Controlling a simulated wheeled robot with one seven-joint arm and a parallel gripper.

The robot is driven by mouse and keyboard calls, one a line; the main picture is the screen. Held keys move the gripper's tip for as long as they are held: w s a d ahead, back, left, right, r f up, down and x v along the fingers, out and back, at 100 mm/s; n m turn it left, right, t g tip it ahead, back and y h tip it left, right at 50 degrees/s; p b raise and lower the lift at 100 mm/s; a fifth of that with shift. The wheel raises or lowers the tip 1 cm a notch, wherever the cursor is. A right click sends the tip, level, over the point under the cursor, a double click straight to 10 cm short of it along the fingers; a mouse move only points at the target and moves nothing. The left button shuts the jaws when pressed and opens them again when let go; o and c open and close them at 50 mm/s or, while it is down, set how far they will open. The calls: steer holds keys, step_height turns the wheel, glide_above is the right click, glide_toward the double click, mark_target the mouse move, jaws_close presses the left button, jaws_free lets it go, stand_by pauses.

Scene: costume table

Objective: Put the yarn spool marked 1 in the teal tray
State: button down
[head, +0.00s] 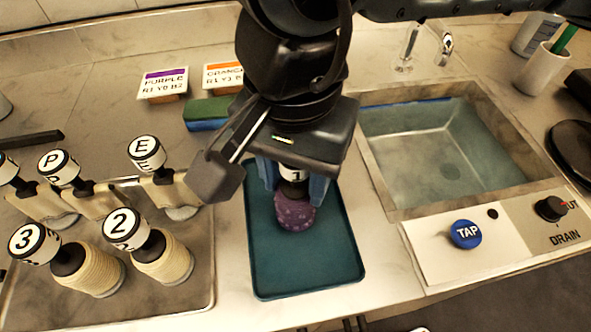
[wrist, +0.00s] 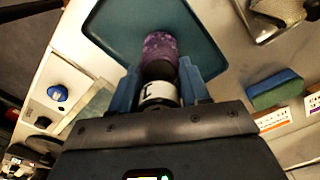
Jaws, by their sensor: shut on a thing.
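The yarn spool marked 1 (head: 295,212) has purple yarn, a black neck and a white cap with a 1. My gripper (head: 293,188) is shut on it at the cap and neck, with a blue finger on each side. In the wrist view the spool (wrist: 160,48) points away between the fingers (wrist: 160,88). The teal tray (head: 305,268) lies flat on the counter, and the spool is over its inside. I cannot tell whether the spool's end touches the tray floor. The tray also shows in the wrist view (wrist: 112,30).
A sink (head: 440,140) and blue TAP button (head: 466,234) are at right. A green-blue sponge (head: 205,113) and PURPLE and ORANGE cards lie behind.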

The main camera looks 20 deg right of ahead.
steer(key=shift+f+b, duration=0.25)
steer(key=shift+b, duration=0.1)
stand_by(0.4)
steer(key=shift+c, duration=0.3)
jaws_free()
steer(key=shift+r, duration=0.1)
steer(key=shift+r+p, duration=0.95)
steer(key=shift+r, duration=2.5)
